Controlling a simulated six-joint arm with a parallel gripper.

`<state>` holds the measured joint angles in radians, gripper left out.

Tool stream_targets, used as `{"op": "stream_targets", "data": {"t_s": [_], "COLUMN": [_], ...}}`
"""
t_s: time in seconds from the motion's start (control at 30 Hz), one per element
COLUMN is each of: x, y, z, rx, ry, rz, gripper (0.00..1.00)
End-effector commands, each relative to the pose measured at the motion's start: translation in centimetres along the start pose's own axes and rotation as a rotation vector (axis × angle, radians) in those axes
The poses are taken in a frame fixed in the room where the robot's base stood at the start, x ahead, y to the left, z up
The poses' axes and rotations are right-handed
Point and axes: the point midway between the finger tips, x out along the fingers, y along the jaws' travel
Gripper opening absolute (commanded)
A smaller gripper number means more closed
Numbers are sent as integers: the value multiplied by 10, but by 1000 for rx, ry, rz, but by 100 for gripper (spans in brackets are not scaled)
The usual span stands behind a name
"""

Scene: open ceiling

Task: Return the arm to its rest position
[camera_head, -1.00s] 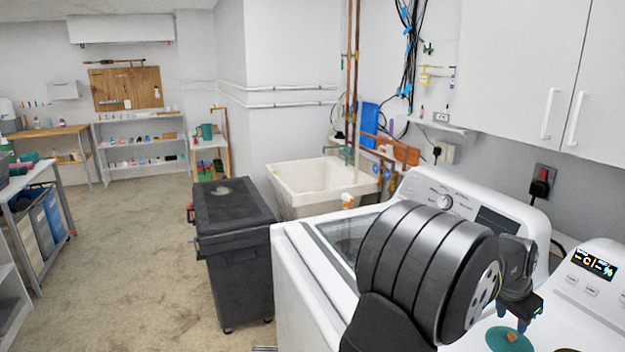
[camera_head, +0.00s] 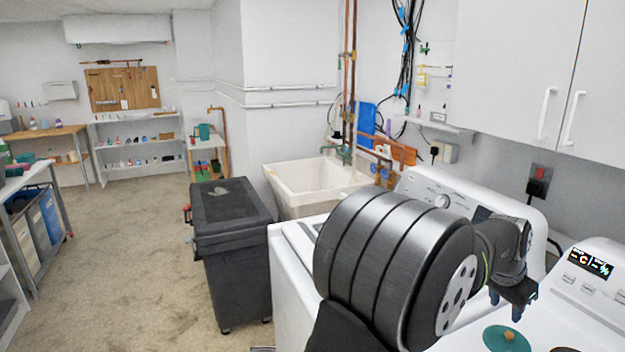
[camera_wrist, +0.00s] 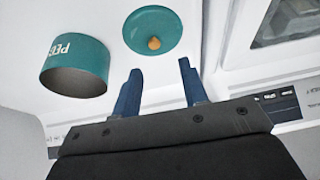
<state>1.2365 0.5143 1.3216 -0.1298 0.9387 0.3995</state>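My gripper (camera_head: 514,298) is above the white washer and dryer tops at the right of the head view. In the wrist view my gripper (camera_wrist: 160,68) has its two blue fingers spread apart, with nothing between them. A round teal lid (camera_wrist: 160,22) with an orange knob lies on the white top beyond the fingers; the lid (camera_head: 503,342) also shows at the lower edge of the head view, below the gripper. A teal canister (camera_wrist: 77,55) with pale lettering is left of the lid in the wrist view, its dark opening showing. I cannot see the canister in the head view.
A white washer (camera_head: 285,290) stands under my arm, with a second machine's control panel (camera_head: 590,272) to the right. White wall cupboards (camera_head: 530,70) hang above. A utility sink (camera_head: 300,195) and a black wheeled bin (camera_head: 230,240) stand left. Open floor (camera_head: 130,260) lies further left.

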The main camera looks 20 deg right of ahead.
Motion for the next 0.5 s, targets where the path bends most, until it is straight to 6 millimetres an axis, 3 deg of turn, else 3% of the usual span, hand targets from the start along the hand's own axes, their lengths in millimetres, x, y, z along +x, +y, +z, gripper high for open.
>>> {"op": "stream_targets", "data": {"t_s": [0.13, 0.5], "x": [-32, 50], "y": [0, 0], "z": [0, 1], "rx": [0, 0], "ry": [3, -4], "rz": [-1, 1], "gripper": [40, 40]}}
